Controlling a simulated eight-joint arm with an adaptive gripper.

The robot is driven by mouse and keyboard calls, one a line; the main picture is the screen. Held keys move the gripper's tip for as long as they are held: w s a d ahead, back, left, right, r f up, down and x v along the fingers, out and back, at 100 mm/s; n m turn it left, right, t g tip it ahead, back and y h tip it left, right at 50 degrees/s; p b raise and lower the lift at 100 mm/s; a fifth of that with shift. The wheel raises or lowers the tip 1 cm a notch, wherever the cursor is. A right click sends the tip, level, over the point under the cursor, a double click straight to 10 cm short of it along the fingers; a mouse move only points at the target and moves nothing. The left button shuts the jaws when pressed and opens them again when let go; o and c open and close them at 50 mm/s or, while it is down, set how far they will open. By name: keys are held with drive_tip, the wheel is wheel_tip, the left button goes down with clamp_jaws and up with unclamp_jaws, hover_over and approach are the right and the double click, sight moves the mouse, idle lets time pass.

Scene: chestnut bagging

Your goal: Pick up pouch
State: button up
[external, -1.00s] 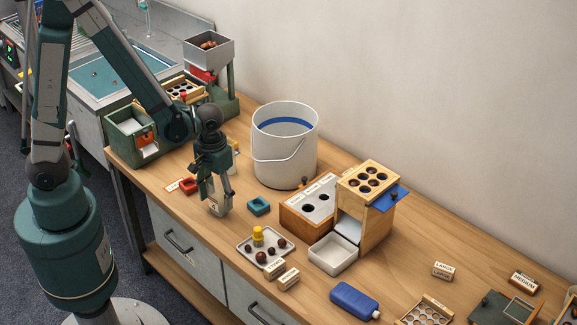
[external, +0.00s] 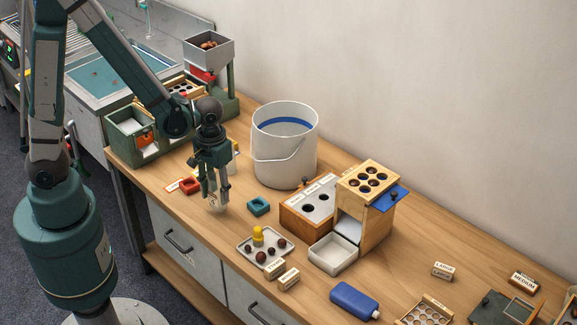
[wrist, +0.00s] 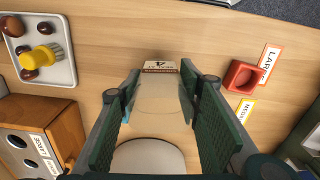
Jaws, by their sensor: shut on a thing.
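A clear, pale pouch (wrist: 160,95) shows between the finger pads in the wrist view. My gripper (wrist: 158,85) is shut on it, with the two green pads on either side. In the external view my gripper (external: 216,203) points down over the front part of the bench, left of the teal dish. There the pouch is only a faint pale shape at the fingertips. A small label with a 4 (wrist: 160,67) lies at the pouch's far end; I cannot tell whether it is attached. Whether the pouch touches the bench is unclear.
A white bucket (external: 268,155) stands behind my gripper to the right. A red dish (external: 190,186) is left and a teal dish (external: 259,206) right. A tray with chestnuts and a yellow piece (external: 283,248) lies nearer the front. A wooden box with holes (external: 300,225) is farther right.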

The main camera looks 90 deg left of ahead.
sight(215, 176)
drive_tip(key=shift+r+p, duration=1.05)
drive_tip(key=shift+r, duration=2.9)
wheel_tip(215, 176, up, 12)
drive_tip(key=w+a+r+n+p, duration=0.25)
drive_tip(key=w+a+p, duration=0.45)
drive_tip(key=w+a, duration=0.6)
drive_tip(key=w+a+f+n+p, duration=0.1)
drive_tip(key=w+a+f+p, duration=0.3)
drive_tip(key=w+a, duration=0.6)
wheel_tip(215, 176, down, 10)
drive_tip(key=p, duration=0.1)
drive_tip(key=shift+s+r, duration=0.15)
drive_tip(key=shift+s, duration=0.05)
